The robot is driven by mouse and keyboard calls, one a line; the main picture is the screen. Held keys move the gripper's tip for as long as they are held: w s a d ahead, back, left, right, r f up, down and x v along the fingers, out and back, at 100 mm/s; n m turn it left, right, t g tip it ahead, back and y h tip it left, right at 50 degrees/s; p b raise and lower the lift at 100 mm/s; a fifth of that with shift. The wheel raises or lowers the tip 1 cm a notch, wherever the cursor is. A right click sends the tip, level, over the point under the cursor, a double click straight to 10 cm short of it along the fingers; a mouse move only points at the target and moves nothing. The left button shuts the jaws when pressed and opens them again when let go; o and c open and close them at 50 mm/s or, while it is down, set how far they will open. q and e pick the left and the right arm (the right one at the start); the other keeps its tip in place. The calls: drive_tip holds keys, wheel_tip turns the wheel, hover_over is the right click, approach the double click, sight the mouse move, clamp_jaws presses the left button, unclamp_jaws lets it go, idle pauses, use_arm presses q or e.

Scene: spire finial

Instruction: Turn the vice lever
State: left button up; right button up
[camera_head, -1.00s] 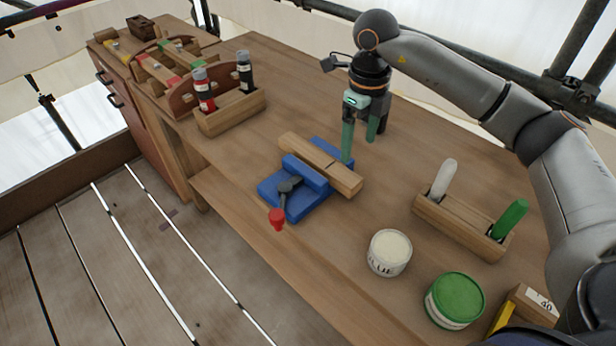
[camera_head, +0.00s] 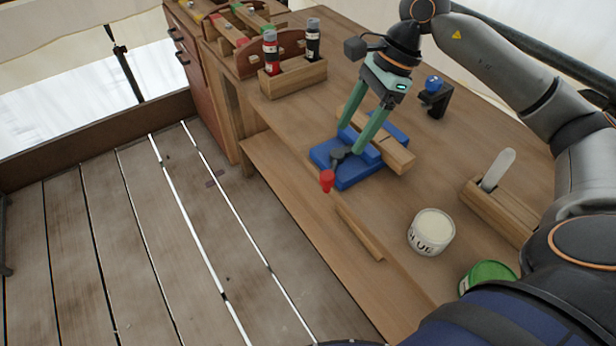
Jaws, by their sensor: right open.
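The blue vice (camera_head: 350,176) sits near the front edge of the wooden bench, with a wooden block (camera_head: 397,154) across it. Its lever (camera_head: 338,156) has a dark hub and a short arm, ending in a red knob (camera_head: 327,181) near the bench edge. My right gripper (camera_head: 350,138) has green fingers. They are spread, pointing down over the vice beside the lever hub and the block, with nothing seen between them. The fingers hide part of the block and vice; whether a tip touches anything I cannot tell. My left gripper is not in view.
A glue pot (camera_head: 431,232), a green-lidded tin (camera_head: 487,276) and a wooden holder with a white stick (camera_head: 498,170) stand to the right. A bottle rack (camera_head: 295,79) is behind left. A black stand with a blue knob (camera_head: 434,92) is behind right. Open floor lies left.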

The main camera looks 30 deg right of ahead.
sight(327, 175)
drive_tip(key=x, duration=1.2)
drive_tip(key=shift+f+p, duration=0.15)
drive_tip(key=shift+p, duration=0.25)
clamp_jaws()
idle(0.8)
